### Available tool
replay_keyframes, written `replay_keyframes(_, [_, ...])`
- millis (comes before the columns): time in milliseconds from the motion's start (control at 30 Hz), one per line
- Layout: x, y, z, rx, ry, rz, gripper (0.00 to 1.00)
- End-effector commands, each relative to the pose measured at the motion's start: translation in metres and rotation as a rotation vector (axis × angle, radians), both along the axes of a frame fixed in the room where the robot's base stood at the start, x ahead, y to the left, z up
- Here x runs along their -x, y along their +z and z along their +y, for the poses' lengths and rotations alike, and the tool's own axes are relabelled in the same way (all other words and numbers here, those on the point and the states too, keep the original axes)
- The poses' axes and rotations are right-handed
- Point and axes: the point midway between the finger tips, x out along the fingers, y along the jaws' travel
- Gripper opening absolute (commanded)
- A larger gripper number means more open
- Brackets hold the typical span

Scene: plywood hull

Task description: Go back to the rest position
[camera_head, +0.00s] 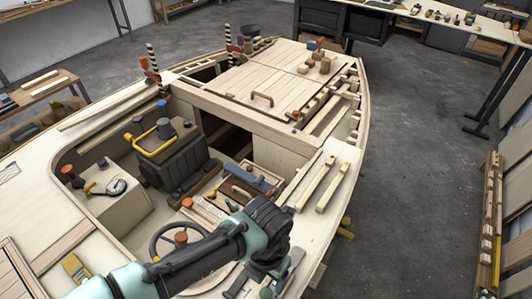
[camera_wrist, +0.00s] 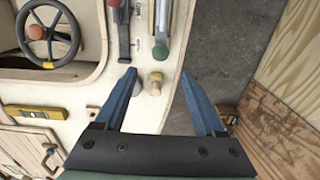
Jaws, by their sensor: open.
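My gripper (camera_wrist: 159,76) is open in the wrist view, with two blue-grey fingers apart. Nothing is held between them. A small tan knob-like piece (camera_wrist: 154,83) on the pale hull deck shows between the fingertips; I cannot tell how far below them it is. In the head view my dark and mint arm reaches from the bottom left over the hull (camera_head: 322,220). It ends near the hull's right side, and the fingertips are not clear there.
A steering wheel (camera_wrist: 48,34) and a yellow level (camera_wrist: 35,112) are left of my gripper in the wrist view. A plywood panel (camera_wrist: 285,115) stands to the right. In the head view, a black case (camera_head: 172,165) sits in the cockpit. Grey floor (camera_head: 420,170) right of the hull is clear.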

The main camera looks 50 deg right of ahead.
Motion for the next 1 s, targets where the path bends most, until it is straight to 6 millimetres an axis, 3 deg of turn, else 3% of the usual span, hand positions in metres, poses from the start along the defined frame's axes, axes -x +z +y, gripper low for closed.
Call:
replay_keyframes(200, [0.000, 0.011, 0.000, 0.000, -0.001, 0.001, 0.71])
replay_keyframes(767, [0.001, 0.011, -0.001, 0.003, 0.001, 0.001, 0.71])
replay_keyframes(867, [0.003, 0.018, -0.019, 0.053, 0.029, -0.006, 0.71])
replay_keyframes(967, [0.007, 0.041, -0.060, 0.179, 0.108, -0.018, 0.71])
replay_keyframes(1000, [0.009, 0.056, -0.082, 0.252, 0.156, -0.020, 0.71])
